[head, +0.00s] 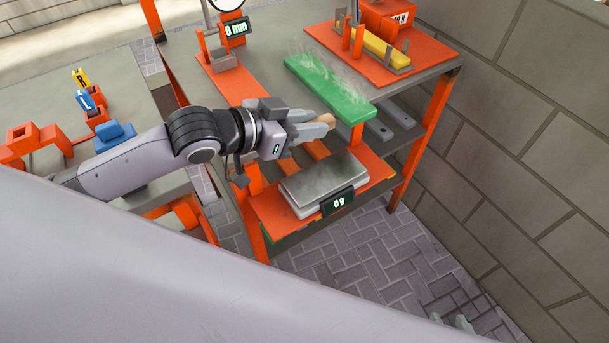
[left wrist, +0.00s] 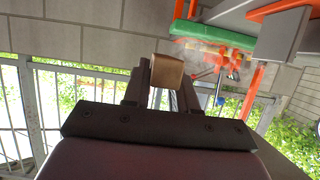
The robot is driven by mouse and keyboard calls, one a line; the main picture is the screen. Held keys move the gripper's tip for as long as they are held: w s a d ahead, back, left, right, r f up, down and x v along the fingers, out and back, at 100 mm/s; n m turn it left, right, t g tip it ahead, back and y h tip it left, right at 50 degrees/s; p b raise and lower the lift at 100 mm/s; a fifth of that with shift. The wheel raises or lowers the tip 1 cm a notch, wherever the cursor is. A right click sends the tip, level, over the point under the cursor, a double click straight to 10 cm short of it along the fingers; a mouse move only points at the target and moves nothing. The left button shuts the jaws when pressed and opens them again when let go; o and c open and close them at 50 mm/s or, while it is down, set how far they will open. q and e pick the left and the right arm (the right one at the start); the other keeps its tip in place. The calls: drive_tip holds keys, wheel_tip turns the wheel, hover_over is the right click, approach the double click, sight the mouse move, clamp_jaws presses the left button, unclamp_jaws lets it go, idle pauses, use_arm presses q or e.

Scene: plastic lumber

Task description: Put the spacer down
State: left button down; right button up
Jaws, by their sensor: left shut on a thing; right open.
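The spacer (head: 328,121), a small tan block, is in the fingers of my left gripper (head: 322,130). In the left wrist view the spacer (left wrist: 167,71) sits between the two dark fingertips, clear of any surface there. In the head view my left gripper is above the bench, between the green board (head: 335,92) and the grey scale (head: 318,181). The scale's plate is empty and its display (head: 338,201) reads 0 g. Only the fingertips of my right gripper (head: 450,319) show, apart and empty, low at the right over the paved floor.
A gauge with a 0 mm display (head: 237,28) stands at the back on an orange base. A yellow bar (head: 373,44) lies in a fixture on an orange plate at the back right. Blue pieces (head: 115,134) sit at the left. A block wall (head: 530,130) bounds the right side.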

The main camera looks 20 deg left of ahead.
sight(306, 185)
use_arm(q)
wheel_tip(306, 185, down, 15)
drive_tip(key=shift+r+b, duration=0.15)
drive_tip(key=shift+b, duration=0.7)
drive_tip(key=shift+f, duration=0.2)
drive_tip(key=c, duration=0.9)
unclamp_jaws()
drive_tip(key=shift+r, duration=0.15)
drive_tip(key=shift+s+a+r, duration=0.1)
drive_tip(key=p+v, duration=0.1)
drive_tip(key=v, duration=1)
drive_tip(key=shift+s+a+r, duration=0.15)
drive_tip(key=shift+s+a, duration=0.1)
drive_tip(key=shift+s, duration=0.1)
